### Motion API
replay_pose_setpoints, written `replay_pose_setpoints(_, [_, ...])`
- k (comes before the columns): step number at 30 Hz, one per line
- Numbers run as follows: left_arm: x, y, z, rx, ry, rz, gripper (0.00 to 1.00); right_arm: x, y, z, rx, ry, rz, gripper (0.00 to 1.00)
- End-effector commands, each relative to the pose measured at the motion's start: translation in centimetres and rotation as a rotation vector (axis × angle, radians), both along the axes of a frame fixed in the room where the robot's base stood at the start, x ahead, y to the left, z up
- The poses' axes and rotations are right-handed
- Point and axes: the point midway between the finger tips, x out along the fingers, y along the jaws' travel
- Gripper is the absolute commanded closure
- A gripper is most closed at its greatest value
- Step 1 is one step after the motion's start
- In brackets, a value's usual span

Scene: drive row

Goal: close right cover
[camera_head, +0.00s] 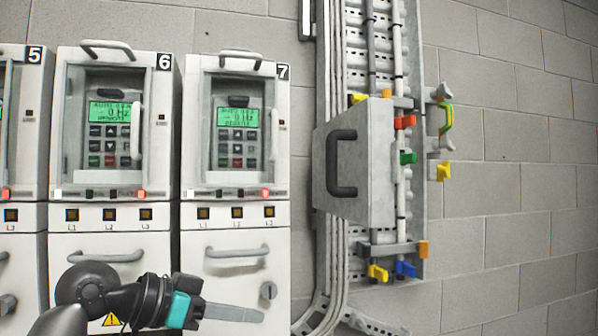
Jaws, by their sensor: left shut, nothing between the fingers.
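A grey metal cover (372,165) with a black handle (342,163) stands in front of the wall rail, right of cabinet 7. It appears to stand out at an angle from the rail, with coloured clips showing along its right side. Its hinge is hidden. My left gripper (258,314) reaches in from the lower left, in front of the lower part of cabinet 7. It has a teal band, and its fingers are shut and empty, pointing right. It is below and left of the cover, apart from it. My right gripper does not show.
Cabinet 6 (65,215) and cabinet 7 (190,220) stand at the left, with protruding handles, lit displays and small lamps. A perforated rail (358,60) carries cables. A red clip (405,122) and a green clip (407,158) sit beside the cover. The brick wall (530,180) at the right is bare.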

Motion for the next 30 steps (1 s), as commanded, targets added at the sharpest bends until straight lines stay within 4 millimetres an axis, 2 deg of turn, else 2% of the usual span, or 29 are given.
replay_pose_setpoints(1, [-0.5,0.3,3.5,-0.012,-0.048,-0.031,1.0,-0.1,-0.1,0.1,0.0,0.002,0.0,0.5])
replay_pose_setpoints(6, [-1.9,1.5,13.1,-0.11,-0.164,-0.107,1.0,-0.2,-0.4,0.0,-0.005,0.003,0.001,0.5])
replay_pose_setpoints(9, [-3.3,2.2,17.7,-0.158,-0.221,-0.147,1.0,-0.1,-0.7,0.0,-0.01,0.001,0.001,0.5])
replay_pose_setpoints(12, [-4.6,2.8,20.9,-0.195,-0.261,-0.174,1.0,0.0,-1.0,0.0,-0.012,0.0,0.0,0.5])
replay_pose_setpoints(15, [-5.3,3.1,22.6,-0.216,-0.283,-0.191,1.0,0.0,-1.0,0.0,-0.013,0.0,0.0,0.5])
replay_pose_setpoints(20, [-5.3,2.4,23.2,-0.224,-0.289,-0.201,1.0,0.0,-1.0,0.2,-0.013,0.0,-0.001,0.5])
replay_pose_setpoints(23, [-4.7,1.1,23.2,-0.224,-0.288,-0.201,1.0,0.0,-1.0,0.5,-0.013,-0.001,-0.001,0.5])
replay_pose_setpoints(30, [-2.4,-3.5,23.2,-0.224,-0.287,-0.201,1.0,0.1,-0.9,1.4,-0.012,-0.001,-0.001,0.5])
